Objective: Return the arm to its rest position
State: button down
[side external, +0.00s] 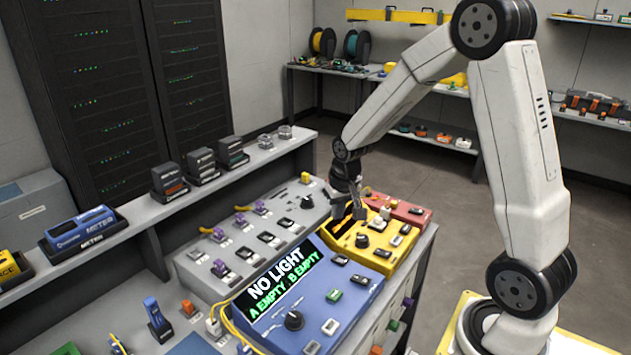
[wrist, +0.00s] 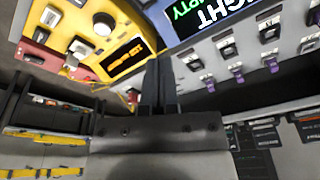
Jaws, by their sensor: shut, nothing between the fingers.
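My gripper (side external: 350,210) is above the bench, close to the rear corner of the yellow unit. In the wrist view its two dark fingers (wrist: 160,80) lie together, with nothing between them. The yellow unit (side external: 374,254) has a black knob, a dark display and several buttons. Its orange-lit display also shows in the wrist view (wrist: 127,57). Whether the fingertips touch the unit cannot be told. The arm is bent, reaching from its base at the lower right over to the bench.
A blue unit (side external: 345,303) reading "NO LIGHT, A EMPTY, B EMPTY" stands in front. A red unit (side external: 412,213) sits behind the yellow one. A grey panel (side external: 205,284) with switches lies to the left. A shelf (side external: 145,212) holds meters. Open floor (side external: 420,180) lies behind the bench.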

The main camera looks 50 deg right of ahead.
jog(key=s+a+n+y, duration=0.1)
jog(key=s+a+n, duration=0.5)
jog(key=s+a, duration=0.4)
jog(key=shift+s+a+t, duration=0.3)
jog(key=shift+a, duration=1.55)
